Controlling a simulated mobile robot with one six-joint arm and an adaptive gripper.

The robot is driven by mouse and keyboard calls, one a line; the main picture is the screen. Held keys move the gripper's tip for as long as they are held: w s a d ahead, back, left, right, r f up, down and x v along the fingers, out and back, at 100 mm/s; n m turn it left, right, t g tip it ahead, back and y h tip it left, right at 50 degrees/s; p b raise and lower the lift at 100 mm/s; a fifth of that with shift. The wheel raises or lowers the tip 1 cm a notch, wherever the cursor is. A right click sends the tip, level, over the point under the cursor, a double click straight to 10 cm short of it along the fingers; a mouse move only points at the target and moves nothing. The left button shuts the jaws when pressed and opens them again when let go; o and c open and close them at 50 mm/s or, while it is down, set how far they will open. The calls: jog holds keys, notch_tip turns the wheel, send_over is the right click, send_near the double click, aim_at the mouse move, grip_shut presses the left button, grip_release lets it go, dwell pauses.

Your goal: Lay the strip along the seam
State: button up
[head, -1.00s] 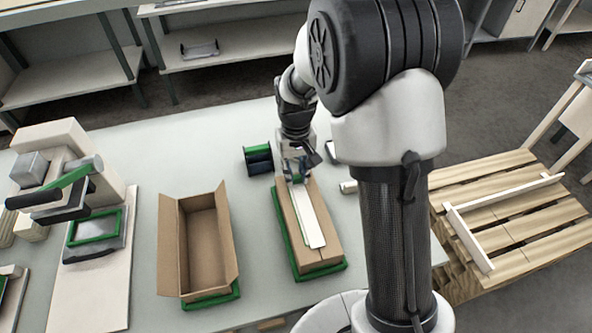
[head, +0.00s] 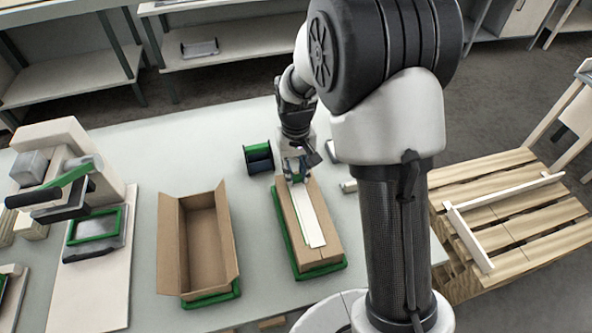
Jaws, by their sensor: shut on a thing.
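The white strip (head: 309,218) lies lengthwise over the top of a closed cardboard box (head: 322,257), along its middle where the seam runs. A short stretch of the seam shows at the box's near end. I cannot tell whether the strip touches the lid along its whole length. My gripper (head: 296,176) is at the far end of the box, shut on the strip's far end. The arm partly hides the fingertips. The closed box sits in a green-edged holder (head: 334,268).
An open, empty box (head: 203,245) stands to the left in another green holder. A dark and green spool (head: 258,157) is behind the closed box. A press-like device (head: 62,180) stands at the far left. A wooden pallet (head: 510,222) is at the right.

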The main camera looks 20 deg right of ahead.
jog(key=o, duration=0.8)
notch_tip(320, 180, up, 11)
jog(key=s+r+t, duration=0.2)
jog(key=s+r, duration=0.7)
jog(key=s, duration=0.2)
jog(key=s+t, duration=0.1)
jog(key=s, duration=0.8)
jog(key=s+t, duration=0.1)
jog(key=s, duration=0.3)
jog(key=shift+s+t, duration=0.3)
jog(key=shift+s, duration=0.1)
